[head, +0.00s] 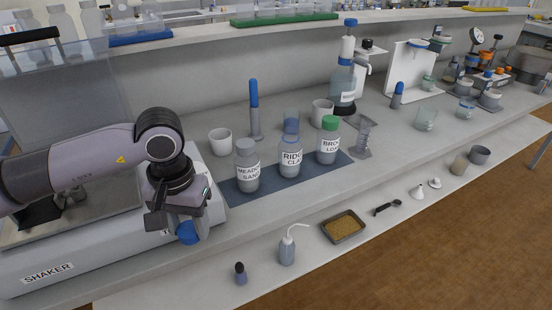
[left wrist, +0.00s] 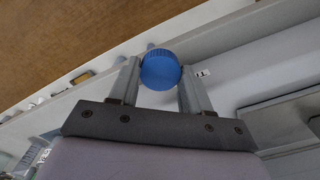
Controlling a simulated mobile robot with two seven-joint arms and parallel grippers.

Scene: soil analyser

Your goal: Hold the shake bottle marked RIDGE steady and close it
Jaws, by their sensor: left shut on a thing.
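The RIDGE bottle (head: 290,160) stands upright on a dark mat (head: 236,193), between the grey-topped MEADOW bottle (head: 247,168) and the green-capped BROOK bottle (head: 328,142). No solid cap shows clearly on RIDGE; its top overlaps a translucent bluish vessel (head: 291,117) behind it. My left gripper (head: 188,230) is left of the mat, in front of the shaker, apart from the bottles. It is shut on a blue cap (head: 188,233). In the left wrist view the cap (left wrist: 160,70) sits between both fingertips. My right gripper is not in view.
The shaker (head: 48,273) fills the left. White cups (head: 220,141) and a blue-topped upright tool (head: 254,105) stand behind the bottles. A wash bottle (head: 287,250), a small dark-capped bottle (head: 240,273) and a soil tray (head: 344,226) are on the lower front ledge.

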